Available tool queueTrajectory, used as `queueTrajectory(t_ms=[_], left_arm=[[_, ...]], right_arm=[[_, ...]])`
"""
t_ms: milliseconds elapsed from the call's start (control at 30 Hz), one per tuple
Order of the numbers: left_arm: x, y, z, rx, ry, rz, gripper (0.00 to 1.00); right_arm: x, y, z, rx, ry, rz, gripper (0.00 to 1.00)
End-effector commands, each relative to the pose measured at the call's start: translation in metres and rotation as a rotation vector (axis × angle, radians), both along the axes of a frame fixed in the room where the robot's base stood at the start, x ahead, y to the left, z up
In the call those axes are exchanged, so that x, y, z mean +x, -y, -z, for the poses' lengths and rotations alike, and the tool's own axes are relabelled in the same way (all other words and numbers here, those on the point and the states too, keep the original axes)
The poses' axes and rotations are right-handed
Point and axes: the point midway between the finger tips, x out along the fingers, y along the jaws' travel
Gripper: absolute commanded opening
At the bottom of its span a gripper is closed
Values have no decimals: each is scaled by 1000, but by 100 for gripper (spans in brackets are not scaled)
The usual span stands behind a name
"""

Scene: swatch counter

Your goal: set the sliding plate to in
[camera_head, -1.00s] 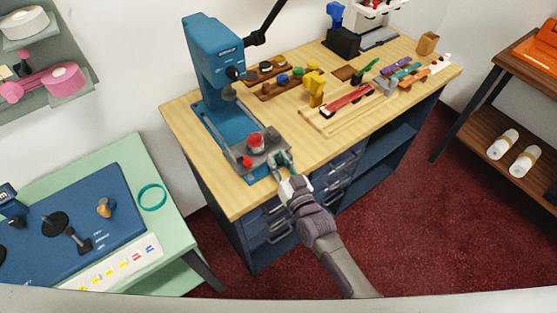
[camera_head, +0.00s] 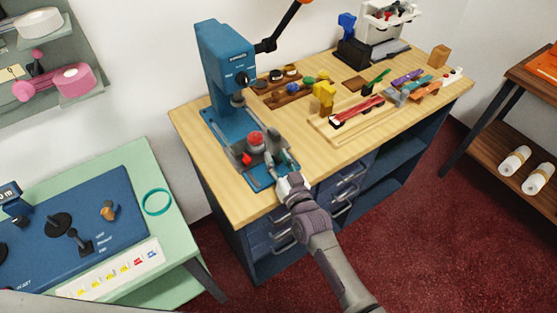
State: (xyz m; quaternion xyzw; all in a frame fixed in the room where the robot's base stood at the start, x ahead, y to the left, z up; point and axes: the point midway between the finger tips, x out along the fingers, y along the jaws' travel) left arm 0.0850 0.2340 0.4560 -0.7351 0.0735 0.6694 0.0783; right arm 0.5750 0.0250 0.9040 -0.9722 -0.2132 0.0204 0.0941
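The blue press (camera_head: 226,65) stands on the wooden counter with its blue base (camera_head: 265,181) reaching toward the front edge. The grey sliding plate (camera_head: 247,150) lies on this base, near the column, with a strip of blue base showing in front of it. A red round part (camera_head: 255,138) and a small red knob (camera_head: 246,159) sit on the plate. My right gripper (camera_head: 282,158) is at the plate's front right side, apparently touching it. Its fingers are small and partly merge with the plate, so their opening is unclear. My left gripper is out of view.
Wooden trays with coloured pieces (camera_head: 345,115) lie right of the press on the counter (camera_head: 215,185). A green table (camera_head: 175,225) with a blue panel stands at left. A shelf with white rolls (camera_head: 515,160) is at right.

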Motion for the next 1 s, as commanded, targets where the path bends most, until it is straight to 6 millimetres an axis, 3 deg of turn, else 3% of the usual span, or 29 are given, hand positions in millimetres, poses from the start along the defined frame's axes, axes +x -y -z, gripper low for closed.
queueTrajectory(t_ms=[467,1000], left_arm=[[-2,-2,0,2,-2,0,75],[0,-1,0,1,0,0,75]], right_arm=[[-9,4,1,1,0,0,51],[-99,46,1,-1,-2,0,51]])
